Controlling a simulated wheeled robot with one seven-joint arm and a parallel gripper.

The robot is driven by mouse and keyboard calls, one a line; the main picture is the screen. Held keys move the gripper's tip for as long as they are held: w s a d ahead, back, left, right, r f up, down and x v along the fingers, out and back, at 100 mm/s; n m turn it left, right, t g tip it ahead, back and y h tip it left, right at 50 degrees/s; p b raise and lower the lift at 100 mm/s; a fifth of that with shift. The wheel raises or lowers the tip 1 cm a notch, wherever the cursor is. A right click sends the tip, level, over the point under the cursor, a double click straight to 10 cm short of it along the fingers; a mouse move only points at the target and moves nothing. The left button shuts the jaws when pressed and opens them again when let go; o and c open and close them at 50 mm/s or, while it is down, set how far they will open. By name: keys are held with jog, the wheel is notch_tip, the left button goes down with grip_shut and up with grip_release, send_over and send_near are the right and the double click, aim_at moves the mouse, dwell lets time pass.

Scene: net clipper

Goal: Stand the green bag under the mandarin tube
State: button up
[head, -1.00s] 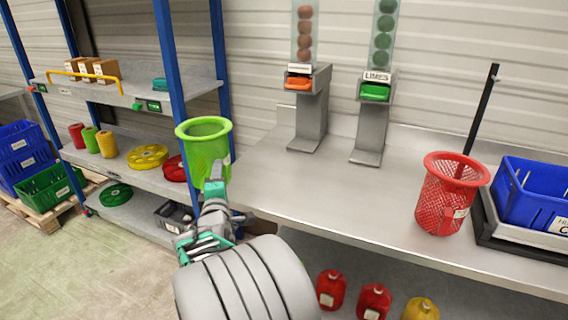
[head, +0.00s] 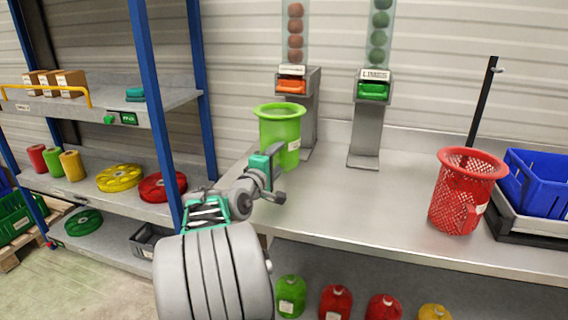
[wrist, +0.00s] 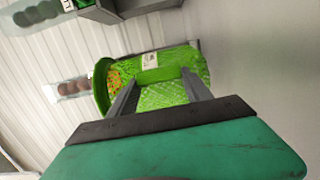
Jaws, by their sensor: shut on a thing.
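The green bag (head: 278,133), a mesh tube with a wide rim, is upright at the left part of the bench, in front of the mandarin dispenser. My gripper (head: 270,172) is shut on its near side. In the wrist view, the fingers (wrist: 160,90) lie against the bag (wrist: 180,65), beside its white label. Orange-yellow patches show at its mouth. The mandarin tube (head: 295,35) holds orange-brown fruit above an orange lever (head: 291,86); the bag partly hides its stand (head: 308,115). Whether the bag's bottom touches the bench is unclear.
The lime dispenser (head: 372,92) stands to the right. A red mesh bag (head: 462,200) and a blue crate (head: 540,185) are at the bench's right. The bench (head: 370,205) is clear between. A blue-post shelf (head: 155,85) stands left.

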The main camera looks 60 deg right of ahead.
aim_at(284, 175)
jog(key=d, duration=0.4)
jog(key=shift+d, duration=0.2)
jog(key=f, duration=0.2)
jog(key=shift+d+f, duration=0.2)
jog(key=shift+f, duration=0.55)
jog(key=shift+f+b, duration=0.1)
jog(key=shift+b, duration=0.2)
jog(key=o, duration=1.3)
jog(key=shift+w+a, duration=0.1)
jog(key=shift+a, duration=0.15)
jog(key=a, duration=1.1)
jog(key=shift+s+a, duration=0.25)
jog(key=shift+a, duration=0.05)
